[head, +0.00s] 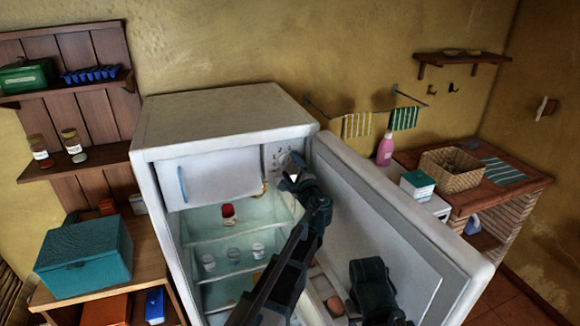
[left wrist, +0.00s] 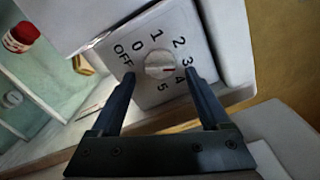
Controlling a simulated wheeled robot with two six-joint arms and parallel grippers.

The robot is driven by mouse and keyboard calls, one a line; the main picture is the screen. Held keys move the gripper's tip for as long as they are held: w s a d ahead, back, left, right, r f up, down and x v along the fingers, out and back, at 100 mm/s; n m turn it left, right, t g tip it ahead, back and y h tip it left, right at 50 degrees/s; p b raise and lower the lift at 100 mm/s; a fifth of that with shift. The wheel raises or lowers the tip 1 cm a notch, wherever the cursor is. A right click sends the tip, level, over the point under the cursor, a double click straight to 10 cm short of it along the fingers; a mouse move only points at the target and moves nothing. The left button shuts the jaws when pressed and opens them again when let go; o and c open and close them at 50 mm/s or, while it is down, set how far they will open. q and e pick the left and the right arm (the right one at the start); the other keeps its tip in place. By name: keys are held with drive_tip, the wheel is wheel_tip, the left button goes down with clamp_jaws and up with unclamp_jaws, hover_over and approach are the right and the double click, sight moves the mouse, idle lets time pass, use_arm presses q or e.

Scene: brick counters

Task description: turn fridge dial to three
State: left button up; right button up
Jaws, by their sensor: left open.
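The open fridge (head: 230,110) stands in the middle of the head view. Its dial (left wrist: 160,65) is a small round pale knob on a white panel marked OFF and 0 to 5. In the head view my left gripper (head: 291,172) covers part of the dial panel. My right gripper (head: 371,285) seems to be the dark shape before the door; its jaws are unclear.
The fridge door (head: 390,240) is swung open to the right of my left arm. Fridge shelves hold a red-lidded jar (head: 229,214) and glasses (head: 233,255). A freezer flap (head: 212,178) is left of the dial. A counter with a basket (head: 452,170) stands at right.

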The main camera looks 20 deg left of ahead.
use_arm(q)
drive_tip(key=v, duration=1.2)
drive_tip(key=shift+s+d, duration=0.2)
drive_tip(key=shift+s, duration=0.1)
drive_tip(key=shift+f, duration=0.1)
use_arm(e)
drive_tip(key=shift+s, duration=0.1)
